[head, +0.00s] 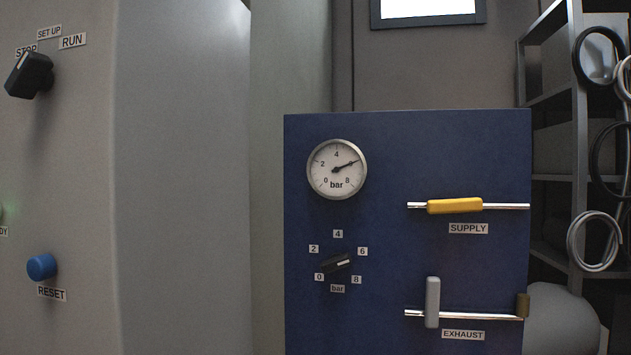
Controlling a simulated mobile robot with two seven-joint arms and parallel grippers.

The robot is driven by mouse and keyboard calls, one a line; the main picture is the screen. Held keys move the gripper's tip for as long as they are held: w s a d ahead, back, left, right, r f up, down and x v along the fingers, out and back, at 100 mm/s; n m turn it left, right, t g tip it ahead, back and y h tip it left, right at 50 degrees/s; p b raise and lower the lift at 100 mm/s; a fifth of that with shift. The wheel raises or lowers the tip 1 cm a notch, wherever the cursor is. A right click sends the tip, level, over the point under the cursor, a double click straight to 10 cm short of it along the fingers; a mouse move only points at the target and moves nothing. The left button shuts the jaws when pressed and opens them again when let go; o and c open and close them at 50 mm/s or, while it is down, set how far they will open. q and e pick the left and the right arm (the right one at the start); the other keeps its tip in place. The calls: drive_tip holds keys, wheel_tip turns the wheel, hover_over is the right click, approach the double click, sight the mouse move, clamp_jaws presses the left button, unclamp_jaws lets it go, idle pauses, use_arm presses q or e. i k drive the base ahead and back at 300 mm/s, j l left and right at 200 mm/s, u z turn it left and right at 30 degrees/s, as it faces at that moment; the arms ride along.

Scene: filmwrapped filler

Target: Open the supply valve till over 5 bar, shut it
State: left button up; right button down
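The supply valve's yellow handle (455,206) lies level, in line with its bright pipe (516,206), above the SUPPLY label (468,229) on a blue panel (400,140). The round white gauge (337,169) is at the panel's upper left. Its black needle points up and right, at about 6 bar, covering that numeral. Neither of my grippers is in view, and nothing touches the yellow handle.
The grey exhaust handle (432,302) stands upright across its pipe. A black bar knob (338,263) points towards its 6 mark. At left, a grey cabinet (180,180) carries a black selector (29,75) and blue RESET button (41,267). Shelving with hoses (594,241) stands at right.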

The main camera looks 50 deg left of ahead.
sight(463, 205)
drive_tip(key=u, duration=1)
